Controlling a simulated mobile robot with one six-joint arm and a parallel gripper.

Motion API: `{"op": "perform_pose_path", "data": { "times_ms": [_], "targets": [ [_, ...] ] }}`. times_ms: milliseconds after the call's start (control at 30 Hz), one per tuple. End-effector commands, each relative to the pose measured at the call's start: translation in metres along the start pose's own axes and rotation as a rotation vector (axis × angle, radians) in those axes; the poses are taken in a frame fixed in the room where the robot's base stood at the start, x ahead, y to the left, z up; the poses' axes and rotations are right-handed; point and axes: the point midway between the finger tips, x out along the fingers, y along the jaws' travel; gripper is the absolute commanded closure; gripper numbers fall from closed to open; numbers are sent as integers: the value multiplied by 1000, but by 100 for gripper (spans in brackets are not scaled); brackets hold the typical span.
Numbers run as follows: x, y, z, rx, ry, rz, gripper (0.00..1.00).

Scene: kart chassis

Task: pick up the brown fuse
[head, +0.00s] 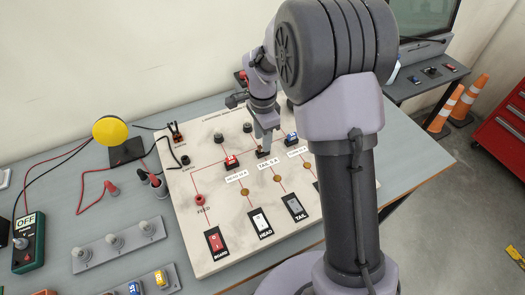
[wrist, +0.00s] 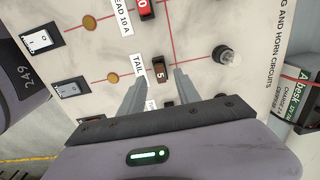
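The brown fuse (wrist: 161,73), marked 5, sits in its black holder beside the TAIL label on the circuit board (head: 190,215). My gripper (wrist: 159,78) is open, its two fingers pointing down at the board, one on each side of the fuse in the wrist view. I see gaps between the fuse and the fingers; I cannot tell how far above the board the tips are. In the head view my gripper (head: 265,136) is over the TAIL holder and mostly hides the fuse there.
A red fuse (head: 231,162) and a blue fuse (head: 291,138) sit in holders on either side. Rocker switches, including the HEAD switch (head: 260,223), line the board's front. A tray with blue and yellow fuses (head: 161,279) lies front left.

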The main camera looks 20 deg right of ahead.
Motion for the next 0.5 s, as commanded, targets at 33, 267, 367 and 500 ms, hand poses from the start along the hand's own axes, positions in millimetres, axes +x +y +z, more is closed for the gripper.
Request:
{"op": "perform_pose_path", "data": {
  "times_ms": [33, 267, 367, 500],
  "targets": [
    [16, 0, 1, 0, -1, 4, 61],
    [24, 0, 0, 1, 0, 0, 61],
    [24, 0, 0, 1, 0, 0, 75],
    [24, 0, 0, 0, 0, 0, 100]
  ]
}}
